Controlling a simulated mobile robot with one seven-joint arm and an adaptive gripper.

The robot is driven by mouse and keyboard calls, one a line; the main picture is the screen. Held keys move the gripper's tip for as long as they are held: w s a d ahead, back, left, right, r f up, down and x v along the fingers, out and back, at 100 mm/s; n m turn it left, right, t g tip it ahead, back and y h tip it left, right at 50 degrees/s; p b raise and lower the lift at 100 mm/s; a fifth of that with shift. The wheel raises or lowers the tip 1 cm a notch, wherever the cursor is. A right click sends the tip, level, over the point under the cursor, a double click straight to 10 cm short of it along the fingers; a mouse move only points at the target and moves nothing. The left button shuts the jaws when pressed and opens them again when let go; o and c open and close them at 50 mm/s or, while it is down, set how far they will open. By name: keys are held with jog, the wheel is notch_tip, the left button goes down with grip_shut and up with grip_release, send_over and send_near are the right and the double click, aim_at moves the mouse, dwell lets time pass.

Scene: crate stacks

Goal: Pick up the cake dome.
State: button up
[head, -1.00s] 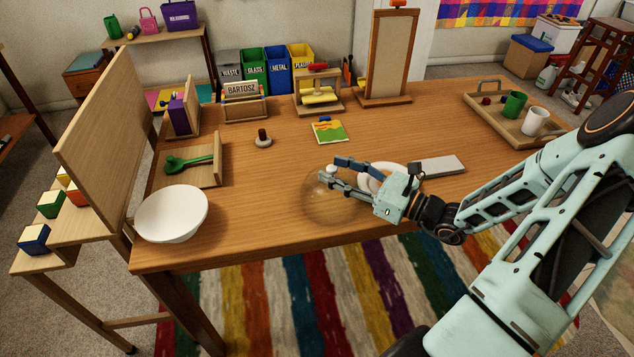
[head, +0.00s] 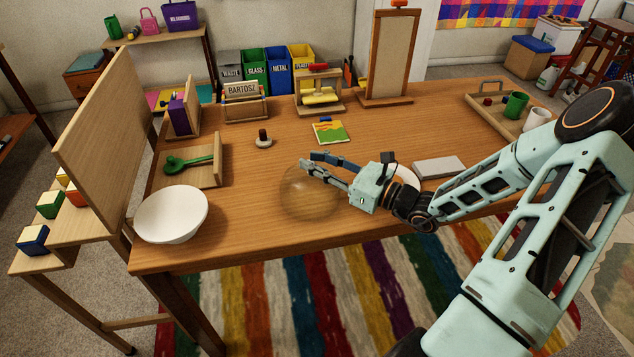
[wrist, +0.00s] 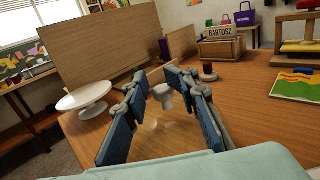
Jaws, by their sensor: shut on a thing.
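The cake dome (head: 308,200) is a clear, see-through dome with a pale knob on top, over the front middle of the wooden table. In the wrist view its white knob (wrist: 163,96) shows between the fingers. My gripper (head: 307,165) is shut on the dome at its knob, reaching in from the right. The fingers hide most of the knob in the head view. The dome's lower edge is faint, so I cannot tell whether it touches the table. A white plate (head: 409,176) lies to the right, partly hidden behind my arm.
A grey slab (head: 439,167) lies right of the plate. A small dark-knobbed object (head: 264,139) and a colourful card (head: 329,131) lie farther back.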

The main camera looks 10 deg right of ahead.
jog(key=shift+s+a+f, duration=0.1)
jog(key=shift+s+f, duration=0.05)
jog(key=shift+f, duration=0.3)
jog(key=shift+s+a+f, duration=0.1)
jog(key=shift+s+f, duration=0.05)
jog(key=shift+f, duration=0.3)
grip_shut()
jog(key=shift+d, duration=0.1)
jog(key=shift+w+r, duration=0.1)
jog(key=shift+r, duration=0.4)
notch_tip(320, 180, up, 2)
jog(key=shift+w+d+r+p, duration=0.1)
jog(key=shift+w+p, duration=0.05)
jog(key=shift+p, duration=0.35)
jog(key=s+a+r+p, duration=0.2)
jog(key=s+r+p, duration=0.8)
jog(key=s+p, duration=0.3)
jog(key=shift+s+r, duration=0.2)
jog(key=shift+s, duration=0.1)
jog(key=shift+f, duration=0.1)
